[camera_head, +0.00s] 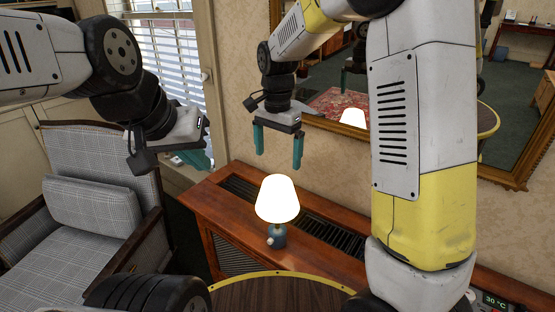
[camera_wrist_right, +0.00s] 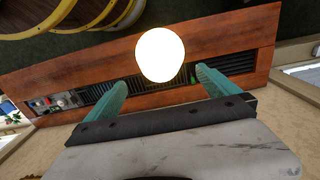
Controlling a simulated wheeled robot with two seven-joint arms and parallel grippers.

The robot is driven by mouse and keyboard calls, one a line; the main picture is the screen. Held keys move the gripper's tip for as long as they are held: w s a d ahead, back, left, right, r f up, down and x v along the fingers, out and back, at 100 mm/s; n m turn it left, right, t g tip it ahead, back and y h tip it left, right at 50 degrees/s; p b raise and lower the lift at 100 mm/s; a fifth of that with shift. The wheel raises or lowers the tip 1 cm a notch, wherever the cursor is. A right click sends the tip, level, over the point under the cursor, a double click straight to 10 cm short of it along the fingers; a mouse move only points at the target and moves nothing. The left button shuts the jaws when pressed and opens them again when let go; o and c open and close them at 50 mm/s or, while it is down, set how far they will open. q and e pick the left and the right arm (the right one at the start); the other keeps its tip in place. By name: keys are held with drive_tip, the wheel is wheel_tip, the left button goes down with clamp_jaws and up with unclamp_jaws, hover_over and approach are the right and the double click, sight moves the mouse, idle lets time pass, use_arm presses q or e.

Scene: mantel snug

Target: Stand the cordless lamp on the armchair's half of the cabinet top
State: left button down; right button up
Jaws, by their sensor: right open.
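The plaid armchair (camera_head: 90,207) stands at the left.
A dark grille (camera_head: 330,234) runs along the cabinet top. A round table (camera_head: 240,297) with a yellow rim is close in front. A gold-framed mirror (camera_head: 510,110) hangs behind, reflecting the lamp. A small device (camera_head: 495,301) sits at the right. The cabinet's left end looks clear.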

drive_tip(key=s+d+r+n+t+y, duration=0.2)
drive_tip(key=s+d+r+n, duration=0.1)
drive_tip(key=s+d+r, duration=0.5)
drive_tip(key=s+d+r+n+t, duration=0.1)
drive_tip(key=s+d+n+t, duration=0.1)
drive_tip(key=s, duration=0.4)
drive_tip(key=s+d+r+n+t, duration=0.1)
drive_tip(key=s+d+n+t, duration=0.1)
drive_tip(key=s+d, duration=0.2)
drive_tip(key=shift+s+r+n, duration=0.25)
drive_tip(key=shift+s+n, duration=0.15)
drive_tip(key=shift+s, duration=0.45)
drive_tip(key=shift+d, duration=0.1)
